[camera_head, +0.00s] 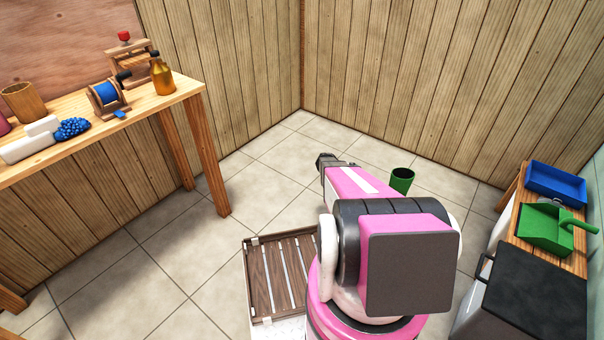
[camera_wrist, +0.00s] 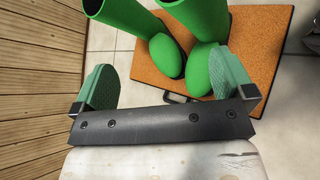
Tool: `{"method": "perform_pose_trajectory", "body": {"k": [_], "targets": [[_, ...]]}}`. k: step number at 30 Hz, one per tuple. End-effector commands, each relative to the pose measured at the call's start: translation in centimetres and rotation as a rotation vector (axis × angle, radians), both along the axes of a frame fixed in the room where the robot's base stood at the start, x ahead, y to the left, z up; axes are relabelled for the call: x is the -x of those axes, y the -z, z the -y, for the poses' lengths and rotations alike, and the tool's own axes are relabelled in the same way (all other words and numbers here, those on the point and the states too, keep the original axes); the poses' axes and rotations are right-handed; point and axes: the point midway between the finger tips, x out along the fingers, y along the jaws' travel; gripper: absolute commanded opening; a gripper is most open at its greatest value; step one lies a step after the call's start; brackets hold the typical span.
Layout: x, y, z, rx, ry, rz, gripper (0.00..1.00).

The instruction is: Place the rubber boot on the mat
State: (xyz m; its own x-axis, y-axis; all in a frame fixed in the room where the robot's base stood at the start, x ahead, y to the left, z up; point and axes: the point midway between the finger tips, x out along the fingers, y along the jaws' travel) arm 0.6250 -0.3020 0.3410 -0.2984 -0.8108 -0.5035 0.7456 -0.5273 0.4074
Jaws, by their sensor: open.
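Two green rubber boots show in the wrist view. The left boot (camera_wrist: 165,56) has its toe overlapping the left part of the orange-brown mat (camera_wrist: 262,50); its shaft rises to the upper left, outside the mat's outline. The right boot (camera_wrist: 199,70) appears over the middle of the mat, its shaft toward the top edge. I cannot tell exactly where the soles rest. My gripper (camera_wrist: 164,80) is open, its green pads wide apart, with the boot toes seen between and beyond them. In the head view my gripper (camera_head: 328,160) is left of a green boot shaft (camera_head: 402,178); my arm hides the mat.
A wooden workbench (camera_head: 150,103) stands at the left with a bottle (camera_head: 162,75) and tools. A slatted wooden rack (camera_head: 283,276) lies left of my arm. At the right are a blue tray (camera_head: 558,181) and green dustpan (camera_head: 543,228). Tiled floor between is clear.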

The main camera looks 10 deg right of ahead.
Motion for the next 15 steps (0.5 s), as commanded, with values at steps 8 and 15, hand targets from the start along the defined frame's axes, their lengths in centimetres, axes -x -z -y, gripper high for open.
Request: {"method": "perform_pose_trajectory", "body": {"k": [8,15], "targets": [[6.3,-10.8,-13.0,-0.317,0.237,0.372,1.00],[11.7,-18.5,-23.6,-0.606,0.473,0.603,1.00]]}}
